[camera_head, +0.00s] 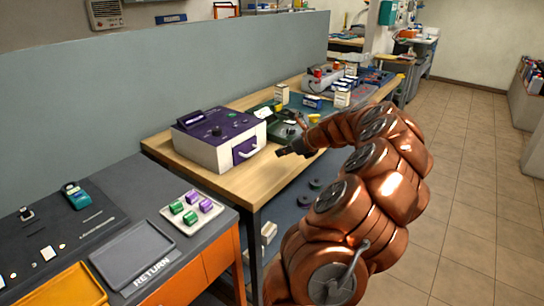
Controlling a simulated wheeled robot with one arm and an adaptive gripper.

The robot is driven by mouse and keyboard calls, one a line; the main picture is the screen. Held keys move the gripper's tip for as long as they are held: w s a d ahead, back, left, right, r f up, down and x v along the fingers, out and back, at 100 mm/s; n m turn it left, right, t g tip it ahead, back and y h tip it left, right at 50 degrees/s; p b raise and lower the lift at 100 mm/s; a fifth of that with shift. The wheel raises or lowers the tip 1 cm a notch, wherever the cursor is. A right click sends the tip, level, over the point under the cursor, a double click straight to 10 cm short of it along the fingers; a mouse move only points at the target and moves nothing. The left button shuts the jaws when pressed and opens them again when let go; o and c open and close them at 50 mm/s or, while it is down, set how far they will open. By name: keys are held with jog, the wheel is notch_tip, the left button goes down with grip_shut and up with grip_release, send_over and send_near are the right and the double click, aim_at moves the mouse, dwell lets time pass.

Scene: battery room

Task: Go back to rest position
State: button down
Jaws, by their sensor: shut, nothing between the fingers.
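My copper-coloured arm rises from the bottom of the head view and bends left over the wooden bench. My gripper (285,152) is small and dark in this view. It is shut and empty, just right of the purple-and-white machine (217,138) and near the bench's front edge. I cannot tell whether it touches anything. My arm hides part of the bench and the floor behind it.
The wooden bench (262,184) carries a green device (272,112) and several small boxes. At front left, a grey-topped orange cabinet (210,268) holds a RETURN tray (135,254) and a white tray (173,216) of green and purple pieces. Tiled floor (470,200) is clear at right.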

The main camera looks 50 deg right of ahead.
jog(key=shift+v, duration=1.2)
jog(key=w+a+r+n+g+y+p, duration=0.1)
jog(key=w+a+r+n, duration=0.15)
jog(key=a, duration=0.45)
jog(key=w+a+r+n+g+y, duration=0.1)
jog(key=w+a+n, duration=0.25)
jog(key=a, duration=0.35)
jog(key=s+a+r+n+g+y+p, duration=0.15)
jog(key=a+n, duration=0.35)
jog(key=a, duration=0.5)
jog(key=s+a+r+n+g+y, duration=0.1)
jog(key=s+a+n+g, duration=0.1)
jog(key=a+n, duration=0.65)
jog(key=s+a+f+n+g+h+p, duration=0.25)
jog(key=s+a+n+g, duration=0.25)
jog(key=s+a+n, duration=0.85)
jog(key=s+a+f+n+g+h+p, duration=0.1)
jog(key=s+n+g+h, duration=0.1)
jog(key=s, duration=1.2)
jog(key=shift+s+a+f+h, duration=0.2)
jog(key=shift+s+h, duration=0.1)
jog(key=shift+h, duration=0.2)
